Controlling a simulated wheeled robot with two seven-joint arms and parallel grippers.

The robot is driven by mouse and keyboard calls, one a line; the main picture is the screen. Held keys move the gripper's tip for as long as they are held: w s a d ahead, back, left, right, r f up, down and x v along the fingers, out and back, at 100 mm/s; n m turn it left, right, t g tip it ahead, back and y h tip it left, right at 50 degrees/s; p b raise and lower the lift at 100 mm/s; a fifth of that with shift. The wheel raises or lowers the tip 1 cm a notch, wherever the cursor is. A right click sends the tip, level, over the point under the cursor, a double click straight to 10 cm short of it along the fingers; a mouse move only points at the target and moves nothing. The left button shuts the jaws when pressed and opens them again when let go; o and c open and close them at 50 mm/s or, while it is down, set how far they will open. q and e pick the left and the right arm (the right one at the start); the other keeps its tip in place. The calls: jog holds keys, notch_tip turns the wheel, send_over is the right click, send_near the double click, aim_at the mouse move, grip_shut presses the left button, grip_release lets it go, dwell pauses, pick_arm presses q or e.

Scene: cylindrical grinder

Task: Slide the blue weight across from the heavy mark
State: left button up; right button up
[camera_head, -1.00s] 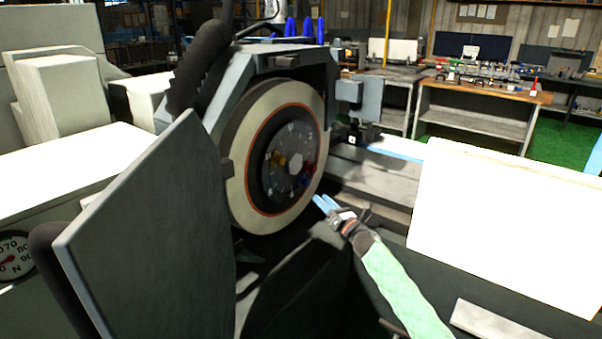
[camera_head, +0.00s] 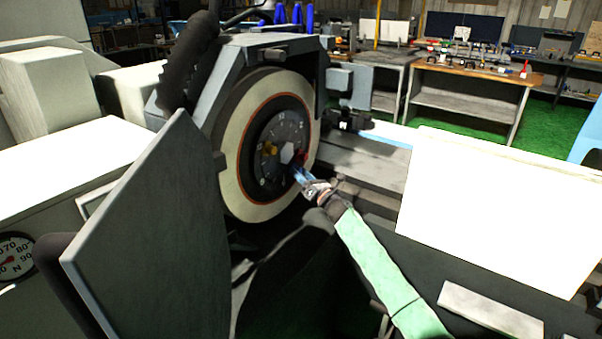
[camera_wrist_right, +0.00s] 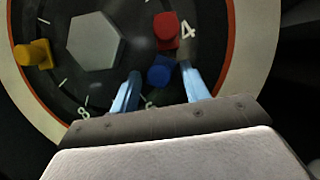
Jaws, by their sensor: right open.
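The round dark balancing hub (camera_head: 262,178) sits in the middle of the pale grinding wheel (camera_head: 232,160). In the right wrist view, the blue weight (camera_wrist_right: 159,75) is on the lower right of the numbered dial, near the 6. The red weight (camera_wrist_right: 166,30) is just above it, by the 4, and the yellow weight (camera_wrist_right: 33,54) is at the left. My right gripper (camera_head: 301,175) is at the hub's lower right, its two light-blue fingers apart on either side of the blue weight. No heavy mark can be made out. My left gripper is out of view.
A grey guard plate (camera_head: 150,235) stands open left of the wheel. A white panel (camera_head: 490,215) stands right of my right arm. The wheel housing (camera_head: 215,75) arches over the wheel. A hexagonal nut (camera_wrist_right: 95,40) is at the dial's centre.

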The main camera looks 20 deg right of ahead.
jog(key=shift+w, duration=0.1)
grip_shut()
